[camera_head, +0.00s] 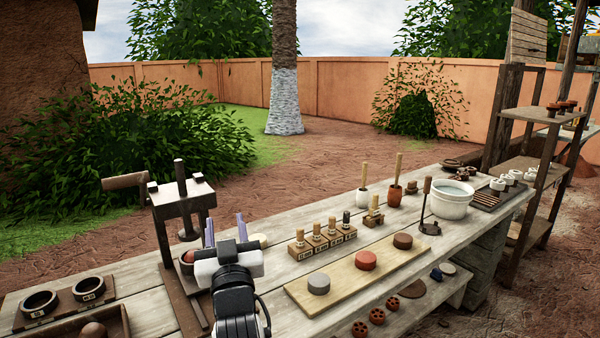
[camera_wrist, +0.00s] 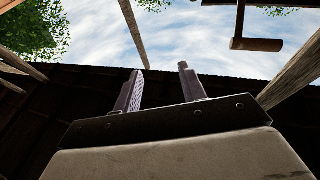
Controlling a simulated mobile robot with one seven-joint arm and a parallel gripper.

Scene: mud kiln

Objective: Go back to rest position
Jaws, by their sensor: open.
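My gripper (camera_head: 225,230) shows in the head view above the near left part of the wooden workbench (camera_head: 130,268). Its two pale purple fingers point up and stand apart. In the wrist view my gripper (camera_wrist: 160,85) is also open, with nothing between the fingers. Behind the fingers the wrist view shows sky and a dark roof.
A metal press (camera_head: 181,195) with a wooden handle stands close to the left of my gripper. To the right are a board (camera_head: 340,278) with three clay discs, several stamps (camera_head: 325,236) and a white bucket (camera_head: 453,202). Open air lies above the bench.

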